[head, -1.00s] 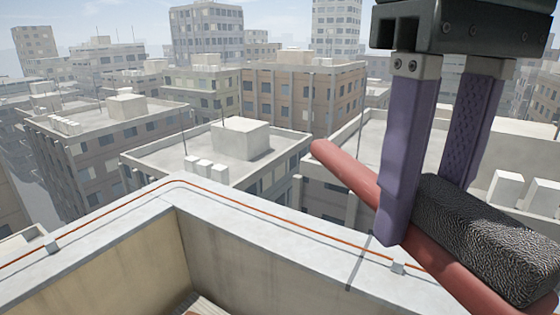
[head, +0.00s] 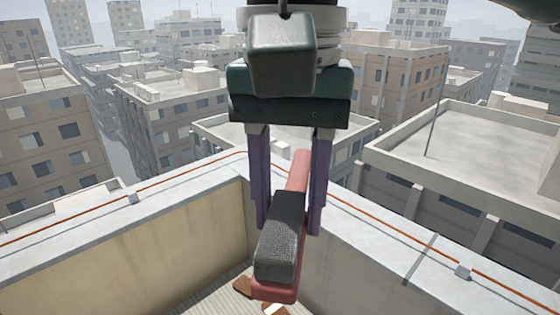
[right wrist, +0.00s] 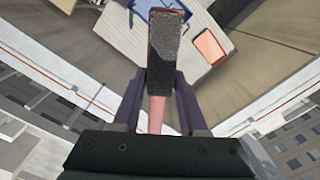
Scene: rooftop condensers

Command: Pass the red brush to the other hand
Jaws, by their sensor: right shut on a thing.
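The red brush (head: 299,172) has a long red back and handle and a block of speckled dark grey bristles (head: 280,235). In the head view my right gripper (head: 288,231) hangs at the middle, with its purple fingers on either side of the brush. It is shut on the brush, which is held in the air with the bristle end toward me and the red handle pointing away. In the right wrist view the bristle block (right wrist: 163,48) is at the top and the red handle (right wrist: 156,115) runs down between the fingers. My left gripper is not in view.
A parapet (head: 140,225) with an orange cable along its top meets in a corner behind the brush. City buildings lie beyond. In the right wrist view an orange-red tray (right wrist: 208,46) and a blue item (right wrist: 165,8) lie on a pale surface below.

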